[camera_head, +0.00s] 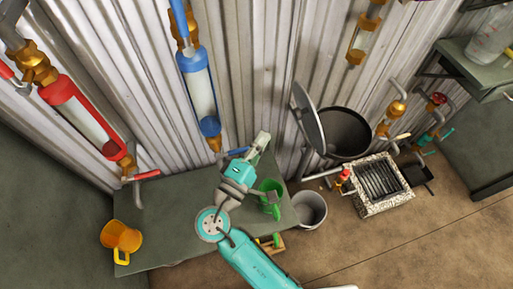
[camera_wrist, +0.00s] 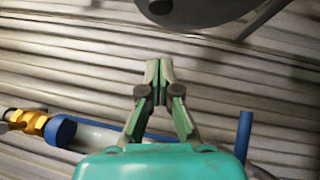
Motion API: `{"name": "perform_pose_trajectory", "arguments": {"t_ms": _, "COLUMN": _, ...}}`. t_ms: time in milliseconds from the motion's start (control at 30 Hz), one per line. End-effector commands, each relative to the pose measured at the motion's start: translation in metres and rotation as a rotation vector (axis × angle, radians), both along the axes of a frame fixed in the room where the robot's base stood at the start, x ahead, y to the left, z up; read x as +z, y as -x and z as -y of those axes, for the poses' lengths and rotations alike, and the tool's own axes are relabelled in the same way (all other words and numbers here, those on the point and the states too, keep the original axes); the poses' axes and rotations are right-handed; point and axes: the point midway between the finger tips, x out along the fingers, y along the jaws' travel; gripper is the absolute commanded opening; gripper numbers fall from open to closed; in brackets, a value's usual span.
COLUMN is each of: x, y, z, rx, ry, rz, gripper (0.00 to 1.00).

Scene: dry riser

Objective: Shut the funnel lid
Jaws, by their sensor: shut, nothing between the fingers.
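The funnel (camera_head: 347,131) is a dark round open-topped vessel by the corrugated wall, right of centre in the head view. Its grey disc lid (camera_head: 308,116) stands open, steeply tilted up at the funnel's left side. My gripper (camera_head: 263,138) is left of the lid and apart from it, near the wall. In the wrist view my gripper (camera_wrist: 160,70) has its fingers together with nothing between them. A dark rounded thing (camera_wrist: 200,10) shows at the top edge of the wrist view; I cannot tell whether it is the lid or the funnel.
Blue (camera_head: 199,90) and red (camera_head: 80,115) sight-glass pipes run along the wall. A grey bucket (camera_head: 310,209) and a grated drain box (camera_head: 380,184) stand below the funnel.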

Motion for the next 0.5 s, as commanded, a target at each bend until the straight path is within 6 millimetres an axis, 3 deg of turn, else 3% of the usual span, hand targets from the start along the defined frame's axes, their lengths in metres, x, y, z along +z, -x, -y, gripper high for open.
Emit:
{"name": "perform_pose_trajectory", "arguments": {"t_ms": 267, "x": 0.009, "y": -0.040, "z": 0.029, "rx": -0.003, "ry": 0.000, "rz": 0.001, "gripper": 0.00}}
{"name": "perform_pose_trajectory", "arguments": {"t_ms": 500, "x": 0.015, "y": -0.045, "z": 0.059, "rx": -0.001, "ry": 0.000, "rz": 0.000, "gripper": 0.00}}
